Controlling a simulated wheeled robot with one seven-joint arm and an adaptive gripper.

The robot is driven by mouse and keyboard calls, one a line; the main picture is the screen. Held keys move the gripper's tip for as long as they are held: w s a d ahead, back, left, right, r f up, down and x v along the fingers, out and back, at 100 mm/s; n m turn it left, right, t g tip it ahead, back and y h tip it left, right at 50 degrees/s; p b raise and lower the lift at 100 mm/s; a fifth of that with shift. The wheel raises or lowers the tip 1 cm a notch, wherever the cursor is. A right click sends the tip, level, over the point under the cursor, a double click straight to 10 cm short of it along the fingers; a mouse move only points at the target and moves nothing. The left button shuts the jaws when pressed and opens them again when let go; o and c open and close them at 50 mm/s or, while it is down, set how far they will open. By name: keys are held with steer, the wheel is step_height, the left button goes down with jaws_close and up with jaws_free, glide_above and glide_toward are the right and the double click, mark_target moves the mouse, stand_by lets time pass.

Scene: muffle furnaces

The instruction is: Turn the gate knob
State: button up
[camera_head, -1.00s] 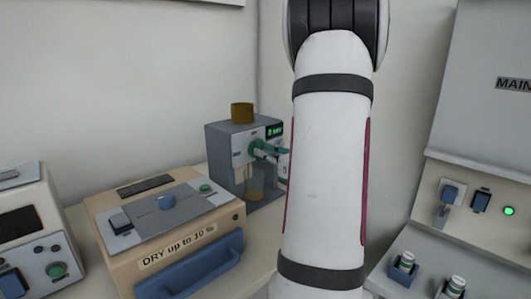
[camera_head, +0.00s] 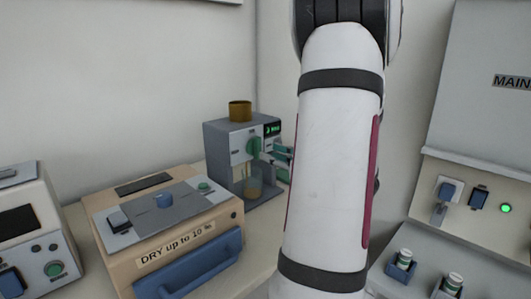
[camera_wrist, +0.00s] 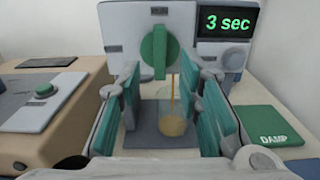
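The green gate knob (camera_wrist: 160,52) is on the front of a grey dispenser (camera_wrist: 117,27). Its grip bar is upright in the wrist view. The knob also shows in the head view (camera_head: 253,146). My gripper (camera_wrist: 172,108) is open, with teal pads apart and nothing between them. It is in front of the dispenser, back from the knob and apart from it. In the head view the gripper (camera_head: 281,153) is partly hidden by my arm. A thin tan stream (camera_wrist: 171,91) runs down below the knob into a clear beaker (camera_wrist: 172,126) with tan material at its bottom.
The dispenser's display (camera_wrist: 228,23) reads "3 sec". A green pad marked DAMP (camera_wrist: 268,125) lies at the right. A tan box marked "DRY up to 10 %" (camera_head: 165,235) stands left of the dispenser. A wall panel with sockets (camera_head: 480,200) is at the right.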

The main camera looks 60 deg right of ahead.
steer(key=v, duration=0.7)
steer(key=shift+s, duration=0.35)
steer(key=w+a+r+n+g+y, duration=0.15)
steer(key=w+a+n+y, duration=0.4)
steer(key=a, duration=0.55)
steer(key=w+a+r+n+g+y, duration=0.15)
steer(key=w+a+n+y, duration=0.35)
steer(key=a, duration=0.6)
steer(key=s+a+f+n+g+y, duration=0.1)
steer(key=s+a+n+g+y, duration=0.3)
steer(key=a+n+g, duration=0.5)
steer(key=s+a+f+n+g+h, duration=0.5)
steer(key=s+a+n, duration=0.6)
steer(key=s+n, duration=0.15)
steer(key=s+d+n+h, duration=0.2)
steer(key=d+n+h, duration=0.25)
steer(key=n, duration=0.25)
step_height(320, 180, up, 18)
steer(key=t+p, duration=0.3)
steer(key=p, duration=1.3)
steer(key=shift+a+t+h+p, duration=0.3)
steer(key=shift+a+t, duration=0.05)
steer(key=shift+t, duration=0.05)
